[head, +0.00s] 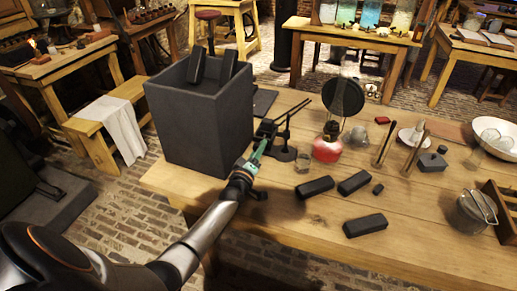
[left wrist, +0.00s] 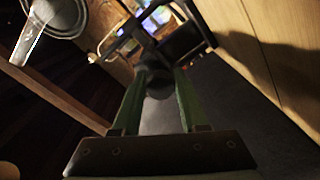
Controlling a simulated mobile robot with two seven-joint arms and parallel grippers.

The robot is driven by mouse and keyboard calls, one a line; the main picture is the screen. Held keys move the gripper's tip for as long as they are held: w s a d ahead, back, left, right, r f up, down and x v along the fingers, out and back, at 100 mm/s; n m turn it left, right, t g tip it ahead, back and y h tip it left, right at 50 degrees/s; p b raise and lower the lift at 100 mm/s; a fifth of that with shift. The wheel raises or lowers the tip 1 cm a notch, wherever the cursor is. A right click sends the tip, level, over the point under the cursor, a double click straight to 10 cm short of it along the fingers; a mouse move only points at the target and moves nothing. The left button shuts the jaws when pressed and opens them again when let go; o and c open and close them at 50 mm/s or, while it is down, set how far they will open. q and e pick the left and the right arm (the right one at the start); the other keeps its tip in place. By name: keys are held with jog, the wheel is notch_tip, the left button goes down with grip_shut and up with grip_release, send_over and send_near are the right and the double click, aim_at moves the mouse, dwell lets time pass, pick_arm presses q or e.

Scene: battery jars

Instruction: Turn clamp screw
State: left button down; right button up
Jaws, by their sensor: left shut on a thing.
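A dark clamp stand (head: 285,152) with two thin rods stands on the wooden table beside a large grey box. My left gripper (head: 262,149) reaches it from the front and hides part of it. In the left wrist view, the green fingers of the left gripper (left wrist: 160,88) are shut on a dark round knob, the clamp screw (left wrist: 156,76). The clamp's dark frame (left wrist: 185,38) shows just beyond the knob. How far the screw is turned cannot be told. My right gripper is not in view.
The tall grey box (head: 185,130) stands close to the left of my gripper. The table's front edge is partly clear.

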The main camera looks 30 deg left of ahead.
pick_arm(q)
jog(key=shift+m, duration=0.4)
jog(key=shift+c, duration=2.2)
grip_release()
jog(key=shift+s, duration=0.1)
jog(key=p+v, duration=0.1)
jog(key=v, duration=1.1)
jog(key=shift+s+d+p, duration=0.1)
jog(key=shift+s+p, duration=0.05)
jog(key=shift+p, duration=0.2)
jog(key=shift+d, duration=0.1)
